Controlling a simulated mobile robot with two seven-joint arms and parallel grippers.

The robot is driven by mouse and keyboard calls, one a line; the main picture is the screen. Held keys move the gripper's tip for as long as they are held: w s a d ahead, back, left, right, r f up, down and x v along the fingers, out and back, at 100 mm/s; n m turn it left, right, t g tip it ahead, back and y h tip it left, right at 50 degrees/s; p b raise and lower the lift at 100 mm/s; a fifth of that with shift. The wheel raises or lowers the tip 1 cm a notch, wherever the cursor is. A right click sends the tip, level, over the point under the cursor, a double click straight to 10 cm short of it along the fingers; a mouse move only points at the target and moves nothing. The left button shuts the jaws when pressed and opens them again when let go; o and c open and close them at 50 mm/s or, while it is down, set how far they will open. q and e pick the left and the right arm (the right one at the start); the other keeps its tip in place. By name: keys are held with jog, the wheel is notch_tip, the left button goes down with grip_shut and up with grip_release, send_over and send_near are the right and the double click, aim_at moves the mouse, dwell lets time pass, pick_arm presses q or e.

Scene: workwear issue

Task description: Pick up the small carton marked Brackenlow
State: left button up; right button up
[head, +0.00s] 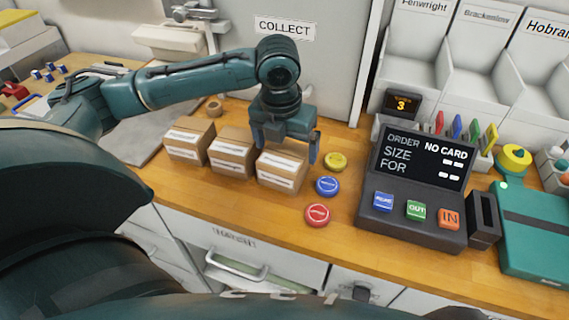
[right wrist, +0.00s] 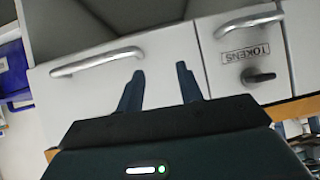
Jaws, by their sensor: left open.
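Three small brown cartons stand in a row on the wooden counter in the head view: a left one (head: 189,142), a middle one (head: 232,153) and a right one (head: 281,172). Each has a white label, too small to read, so I cannot tell which is marked Brackenlow. My left gripper (head: 287,146) points down at the right carton, open, one finger near its upper left and the other by its right side. I cannot tell whether they touch it. My right gripper (right wrist: 160,70) is open and empty, in front of white drawer fronts.
Yellow (head: 336,161), blue (head: 327,186) and red (head: 317,215) discs lie right of the cartons. An order terminal (head: 415,190) reading NO CARD stands further right. White bins (head: 470,60) behind include one labelled Brackenlow. A teal case (head: 545,230) is at far right.

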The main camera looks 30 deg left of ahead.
aim_at(284, 153)
pick_arm(q)
jog(key=f, duration=0.4)
jog(key=shift+w+a+f, duration=0.2)
jog(key=shift+f, duration=0.15)
jog(key=shift+f+p, duration=0.25)
jog(key=shift+p, duration=0.2)
dwell(0.5)
jog(key=c, duration=0.9)
